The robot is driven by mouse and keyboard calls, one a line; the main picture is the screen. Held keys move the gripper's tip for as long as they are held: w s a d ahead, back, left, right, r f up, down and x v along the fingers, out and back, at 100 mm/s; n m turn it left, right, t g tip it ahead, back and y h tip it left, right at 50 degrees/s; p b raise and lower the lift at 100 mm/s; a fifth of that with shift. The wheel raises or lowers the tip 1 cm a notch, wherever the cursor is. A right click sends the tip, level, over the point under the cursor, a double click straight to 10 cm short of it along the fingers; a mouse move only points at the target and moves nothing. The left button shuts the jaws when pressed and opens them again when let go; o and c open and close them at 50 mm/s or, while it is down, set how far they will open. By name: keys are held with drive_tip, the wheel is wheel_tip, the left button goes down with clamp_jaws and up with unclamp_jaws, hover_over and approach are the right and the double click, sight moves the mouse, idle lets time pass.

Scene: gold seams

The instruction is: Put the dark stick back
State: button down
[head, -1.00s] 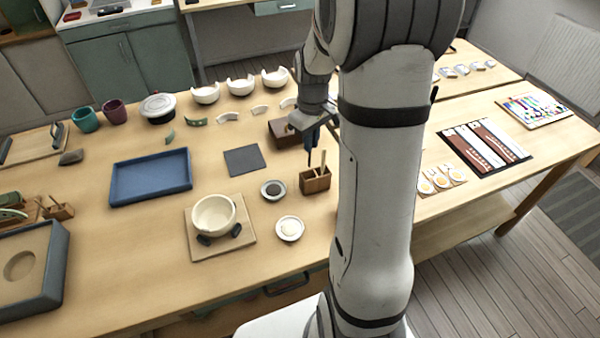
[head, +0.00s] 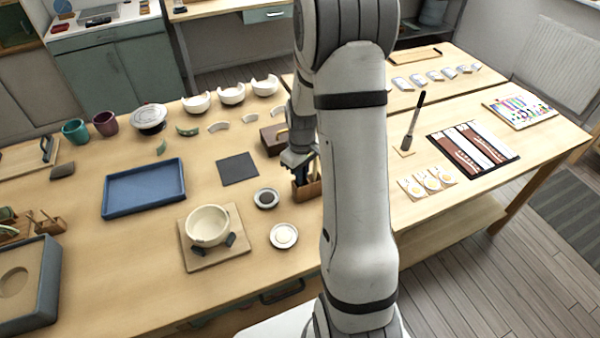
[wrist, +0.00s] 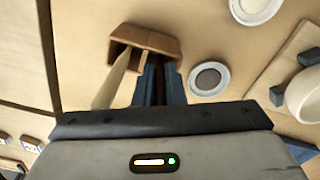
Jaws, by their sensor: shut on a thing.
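The small wooden holder (head: 308,191) stands on the table just left of my arm, partly hidden by it. The wrist view shows the holder (wrist: 170,46) with a divider and a pale stick (wrist: 118,78) leaning out of its left compartment. My gripper (head: 299,172) is low, right at the holder. In the wrist view its two dark blue fingers (wrist: 160,82) reach to the holder's right compartment, close together. They are shut on the dark stick, which they hide; how deep it sits in the compartment cannot be told.
A small dark dish (head: 266,198) and a pale dish (head: 284,236) stand near the holder. A cream bowl (head: 208,226) sits on a board to the left. A brown box (head: 272,139) is behind the holder. An upright dark-tipped brush (head: 413,122) stands on the right.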

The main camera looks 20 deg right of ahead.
drive_tip(key=c, duration=1.8)
unclamp_jaws()
drive_tip(key=shift+f, duration=0.1)
wheel_tip(320, 180, up, 12)
drive_tip(key=s+a+r+m+t, duration=0.1)
drive_tip(key=s+a+r, duration=0.2)
drive_tip(key=s, duration=0.3)
drive_tip(key=s+a+r+m+t, duration=0.1)
drive_tip(key=s+a+r+m, duration=0.1)
drive_tip(key=s, duration=0.4)
drive_tip(key=s+a+r+m+t, duration=0.1)
drive_tip(key=s+a+r, duration=0.2)
drive_tip(key=s+a, duration=0.2)
drive_tip(key=shift+s+a+r+m, duration=0.1)
drive_tip(key=shift+s+r+m, duration=0.1)
drive_tip(key=shift+s, duration=0.25)
drive_tip(key=shift+s+r+m, duration=0.1)
drive_tip(key=shift+s+r, duration=0.05)
drive_tip(key=shift+s, duration=0.3)
